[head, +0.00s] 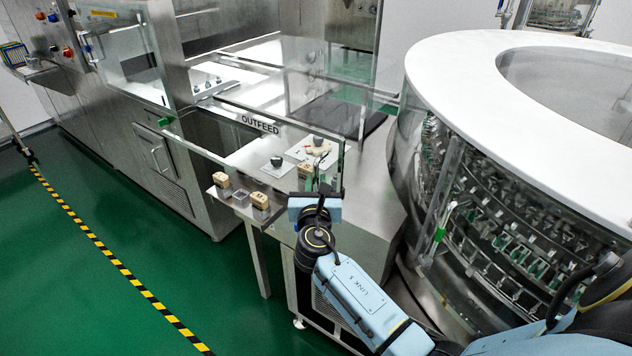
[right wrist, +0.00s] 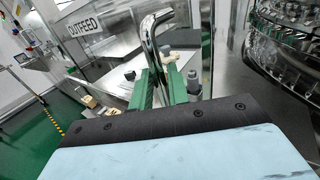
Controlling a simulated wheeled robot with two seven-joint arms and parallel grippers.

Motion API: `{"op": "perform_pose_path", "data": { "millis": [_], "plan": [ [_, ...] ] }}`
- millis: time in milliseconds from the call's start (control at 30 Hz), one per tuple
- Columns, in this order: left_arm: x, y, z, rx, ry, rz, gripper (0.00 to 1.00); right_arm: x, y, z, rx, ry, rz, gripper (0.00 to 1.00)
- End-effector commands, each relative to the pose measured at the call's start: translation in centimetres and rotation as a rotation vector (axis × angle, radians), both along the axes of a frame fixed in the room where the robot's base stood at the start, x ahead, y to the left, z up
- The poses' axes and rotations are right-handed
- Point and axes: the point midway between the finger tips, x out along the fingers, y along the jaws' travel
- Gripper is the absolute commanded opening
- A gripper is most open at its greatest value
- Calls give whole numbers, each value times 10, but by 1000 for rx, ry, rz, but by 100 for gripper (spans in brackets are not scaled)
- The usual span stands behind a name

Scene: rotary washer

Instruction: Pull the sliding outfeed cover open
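The outfeed cover is a clear panel with a dark-edged top and an OUTFEED label (head: 260,124); the label also shows in the right wrist view (right wrist: 83,27). A bent chrome handle (right wrist: 155,50) stands at the cover's near right end. My right gripper (head: 318,186) is at that end of the panel. In the right wrist view its green fingers (right wrist: 160,88) sit on both sides of the handle's bar, with little or no gap showing, so it looks shut on it. In the head view the fingers are mostly hidden. My left gripper is not in view.
Open green floor (head: 110,240) lies at the left.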

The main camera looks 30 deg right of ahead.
Motion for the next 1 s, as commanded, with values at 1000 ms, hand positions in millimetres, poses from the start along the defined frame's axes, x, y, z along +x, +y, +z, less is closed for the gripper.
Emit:
{"op": "perform_pose_path", "data": {
  "millis": [1000],
  "plan": [
    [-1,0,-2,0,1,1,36,11,-10,0,0,-1,-17,0]
  ]
}}
